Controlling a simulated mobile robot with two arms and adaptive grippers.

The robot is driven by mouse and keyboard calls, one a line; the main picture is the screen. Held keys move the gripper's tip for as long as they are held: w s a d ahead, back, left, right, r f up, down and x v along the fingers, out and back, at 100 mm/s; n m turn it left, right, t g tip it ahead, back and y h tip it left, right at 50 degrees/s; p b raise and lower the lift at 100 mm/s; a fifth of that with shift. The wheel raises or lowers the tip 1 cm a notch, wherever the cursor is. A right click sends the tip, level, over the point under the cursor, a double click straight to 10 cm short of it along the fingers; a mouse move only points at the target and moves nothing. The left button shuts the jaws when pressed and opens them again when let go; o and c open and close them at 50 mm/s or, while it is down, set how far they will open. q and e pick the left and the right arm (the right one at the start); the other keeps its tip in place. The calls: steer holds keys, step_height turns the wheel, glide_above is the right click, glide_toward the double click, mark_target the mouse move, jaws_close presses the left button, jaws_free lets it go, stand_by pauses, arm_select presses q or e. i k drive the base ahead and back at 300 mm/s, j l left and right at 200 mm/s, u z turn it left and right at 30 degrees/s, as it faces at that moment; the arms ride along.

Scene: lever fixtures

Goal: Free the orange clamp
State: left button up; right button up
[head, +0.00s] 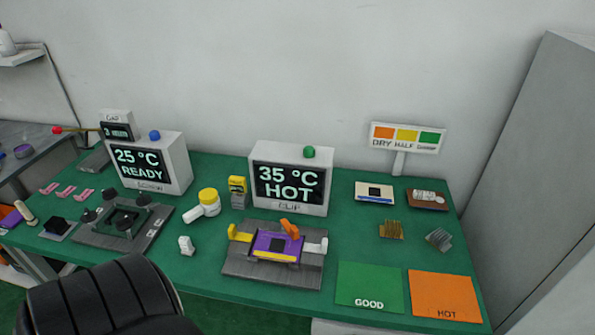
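The orange clamp (290,229) stands at the back edge of a purple board (270,244) in the grey clip fixture (237,268), tilted up to the left. Whether it presses on the board is too small to tell. A yellow clamp (240,233) sits at the board's left side and a white clamp (314,247) at its right. A yellow strip runs along the board's front. Neither gripper shows in the head view.
Behind the fixture, a display (290,180) reads 35 °C HOT. Left stand a white-yellow tool (203,206), a small white piece (186,245) and the screw fixture (95,235). Right lie the green GOOD mat (370,282) and orange HOT mat (444,290). A dark ribbed shape covers the lower left.

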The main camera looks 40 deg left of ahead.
mark_target(293, 232)
steer(key=i+u, duration=0.4)
steer(key=i+l+u, duration=0.25)
steer(key=i+u, duration=0.15)
